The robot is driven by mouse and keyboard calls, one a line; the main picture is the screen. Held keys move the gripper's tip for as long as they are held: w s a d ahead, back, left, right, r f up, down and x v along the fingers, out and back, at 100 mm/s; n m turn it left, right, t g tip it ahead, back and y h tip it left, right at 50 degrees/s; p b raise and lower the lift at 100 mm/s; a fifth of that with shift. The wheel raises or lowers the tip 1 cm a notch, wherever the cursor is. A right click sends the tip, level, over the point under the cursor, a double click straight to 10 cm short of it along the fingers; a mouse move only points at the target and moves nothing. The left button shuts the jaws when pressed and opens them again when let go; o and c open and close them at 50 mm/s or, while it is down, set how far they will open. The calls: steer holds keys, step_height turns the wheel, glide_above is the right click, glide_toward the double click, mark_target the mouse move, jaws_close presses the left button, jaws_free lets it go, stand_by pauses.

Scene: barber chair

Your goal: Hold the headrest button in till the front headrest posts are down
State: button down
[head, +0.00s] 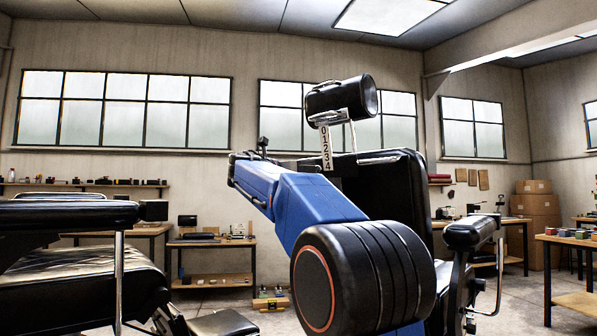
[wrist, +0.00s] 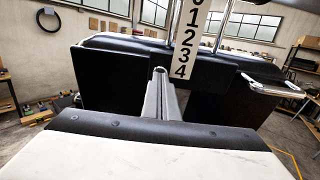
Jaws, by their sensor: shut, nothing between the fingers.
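The black headrest (head: 340,98) is up above the chair back (head: 385,170) in the head view, with a clear gap under it. Two chrome posts carry it; they also show in the wrist view as a left post (wrist: 175,20) and a right post (wrist: 222,25). A white scale numbered 0 to 4 (head: 325,148) hangs beside the posts; it also shows in the wrist view (wrist: 193,40). My gripper (wrist: 160,74) is shut and empty, its tips at the chair back just left of the scale's foot. I cannot make out the button or tell whether the tips touch it.
A black armrest on a chrome frame (head: 472,232) stands at the right. Another black padded chair (head: 75,275) fills the lower left. Work tables with small items stand along the walls, with a wooden table (head: 575,265) at far right.

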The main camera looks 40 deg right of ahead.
steer(key=shift+w+d+r, duration=0.1)
steer(key=shift+d, duration=0.75)
